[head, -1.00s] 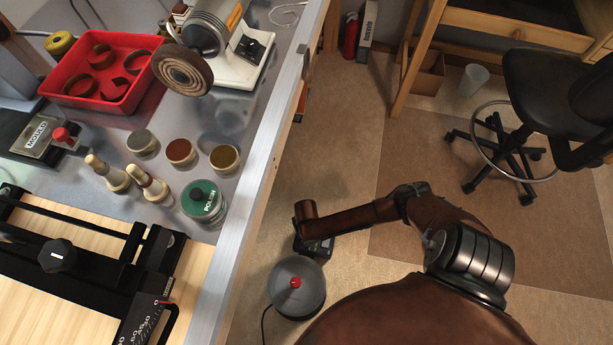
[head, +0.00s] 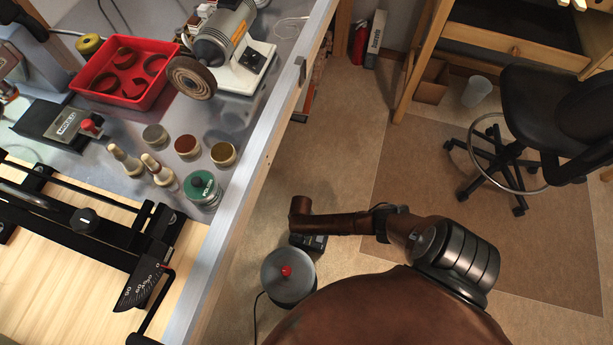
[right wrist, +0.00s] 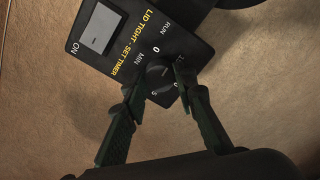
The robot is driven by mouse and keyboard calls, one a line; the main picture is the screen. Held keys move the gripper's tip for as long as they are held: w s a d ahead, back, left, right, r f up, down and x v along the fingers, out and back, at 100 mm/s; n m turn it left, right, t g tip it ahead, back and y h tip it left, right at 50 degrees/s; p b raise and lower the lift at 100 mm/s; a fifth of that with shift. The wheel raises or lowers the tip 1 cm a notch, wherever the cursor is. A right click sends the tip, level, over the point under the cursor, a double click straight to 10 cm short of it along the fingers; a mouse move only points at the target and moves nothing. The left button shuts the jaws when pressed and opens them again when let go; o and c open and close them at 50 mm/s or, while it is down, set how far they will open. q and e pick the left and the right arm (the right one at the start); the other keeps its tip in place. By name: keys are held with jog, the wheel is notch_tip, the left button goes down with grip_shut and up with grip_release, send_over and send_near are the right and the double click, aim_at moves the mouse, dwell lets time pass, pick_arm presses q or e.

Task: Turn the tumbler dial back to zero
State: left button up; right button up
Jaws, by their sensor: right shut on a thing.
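The tumbler (head: 288,278) is a grey drum with a red knob on its lid, standing on the floor. Its black control box (head: 308,241) shows beside the drum, partly under my right arm. In the right wrist view, the box (right wrist: 128,48) carries yellow "LID TIGHT - SET TIMER" lettering and a grey ON switch (right wrist: 101,28). The black round dial (right wrist: 161,80) sits among the marks 0 and 5; I cannot read its pointer surely. My right gripper (right wrist: 160,84) is shut on the dial, one finger on each side. My left gripper is not in view.
The metal-edged workbench (head: 245,180) lies left of the tumbler, with jars, a red tray (head: 125,75) and a polishing motor (head: 225,40). A swivel chair (head: 555,125) stands at the far right. A dark cord runs beside the drum. Carpet between is clear.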

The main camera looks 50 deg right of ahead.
jog(key=shift+w+r+n+p, duration=0.1)
jog(key=shift+n+p, duration=0.2)
jog(key=shift+n, duration=0.9)
jog(key=n, duration=0.2)
jog(key=shift+n+p, duration=0.3)
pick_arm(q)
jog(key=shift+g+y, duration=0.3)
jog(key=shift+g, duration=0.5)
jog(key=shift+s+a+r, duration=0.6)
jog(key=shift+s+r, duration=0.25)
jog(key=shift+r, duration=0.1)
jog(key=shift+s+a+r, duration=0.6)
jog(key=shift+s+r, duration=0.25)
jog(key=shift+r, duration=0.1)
pick_arm(e)
jog(key=shift+n, duration=1.5)
jog(key=o, duration=1.2)
jog(key=shift+c, duration=0.2)
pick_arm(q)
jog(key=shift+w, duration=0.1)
